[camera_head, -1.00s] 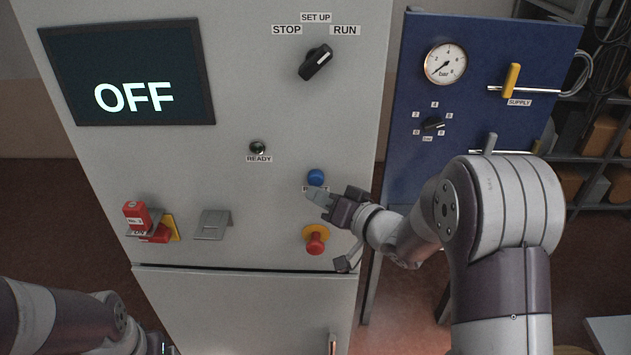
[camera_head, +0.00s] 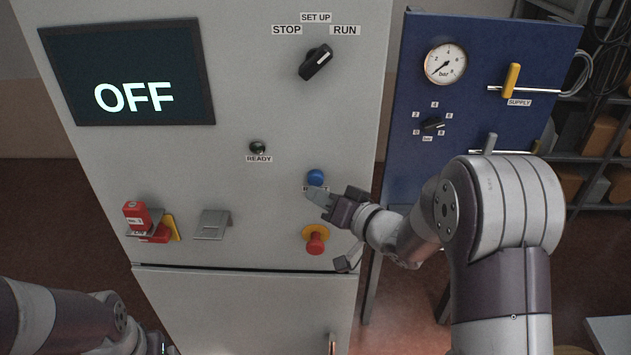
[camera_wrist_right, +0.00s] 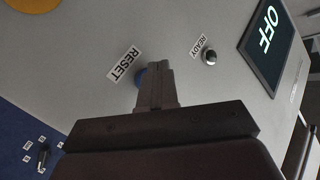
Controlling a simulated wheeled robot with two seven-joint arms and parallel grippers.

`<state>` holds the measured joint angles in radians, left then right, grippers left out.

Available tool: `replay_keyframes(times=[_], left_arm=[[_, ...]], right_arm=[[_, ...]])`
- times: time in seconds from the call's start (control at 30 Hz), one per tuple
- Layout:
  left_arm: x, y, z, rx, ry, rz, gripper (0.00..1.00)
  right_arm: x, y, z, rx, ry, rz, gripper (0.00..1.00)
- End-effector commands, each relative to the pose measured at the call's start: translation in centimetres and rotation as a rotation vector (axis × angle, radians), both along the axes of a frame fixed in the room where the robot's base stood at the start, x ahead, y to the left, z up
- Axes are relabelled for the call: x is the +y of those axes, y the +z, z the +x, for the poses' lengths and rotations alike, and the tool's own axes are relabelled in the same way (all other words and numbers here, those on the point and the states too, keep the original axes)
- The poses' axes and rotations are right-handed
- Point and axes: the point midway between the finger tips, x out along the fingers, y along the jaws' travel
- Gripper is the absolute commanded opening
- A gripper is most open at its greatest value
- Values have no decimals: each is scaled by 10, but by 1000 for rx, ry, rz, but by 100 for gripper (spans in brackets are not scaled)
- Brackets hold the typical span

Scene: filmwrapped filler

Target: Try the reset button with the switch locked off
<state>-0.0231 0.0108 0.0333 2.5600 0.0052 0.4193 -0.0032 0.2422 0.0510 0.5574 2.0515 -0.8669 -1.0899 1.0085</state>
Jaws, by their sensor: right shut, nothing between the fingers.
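The blue reset button (camera_head: 316,177) is on the grey cabinet door, its label partly covered by my right gripper (camera_head: 313,192). That gripper is shut and empty, its fingertips just below the button in the head view. In the right wrist view the fingers (camera_wrist_right: 155,72) partly hide the blue button (camera_wrist_right: 139,78), beside the RESET label (camera_wrist_right: 123,65). I cannot tell whether they touch it. A red lock tag (camera_head: 135,213) sits at the red and yellow switch (camera_head: 155,236). The screen (camera_head: 130,75) reads OFF. The READY lamp (camera_head: 257,147) looks dark. My left gripper is out of view.
A red emergency knob (camera_head: 315,243) on a yellow ring sits below my right gripper. A black selector (camera_head: 316,62) has its white mark toward RUN. A small grey bracket (camera_head: 212,225) juts from the door. A blue panel (camera_head: 480,60) with a gauge stands to the right.

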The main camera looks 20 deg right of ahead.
Motion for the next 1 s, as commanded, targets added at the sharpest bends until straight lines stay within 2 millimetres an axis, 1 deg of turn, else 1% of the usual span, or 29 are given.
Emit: replay_keyframes(times=[0.37, 1.0], left_arm=[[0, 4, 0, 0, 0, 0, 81], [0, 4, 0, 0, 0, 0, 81]], right_arm=[[-2, 1, 8, 0, 0, 0, 0], [-3, 0, 12, 0, 0, 0, 0]])
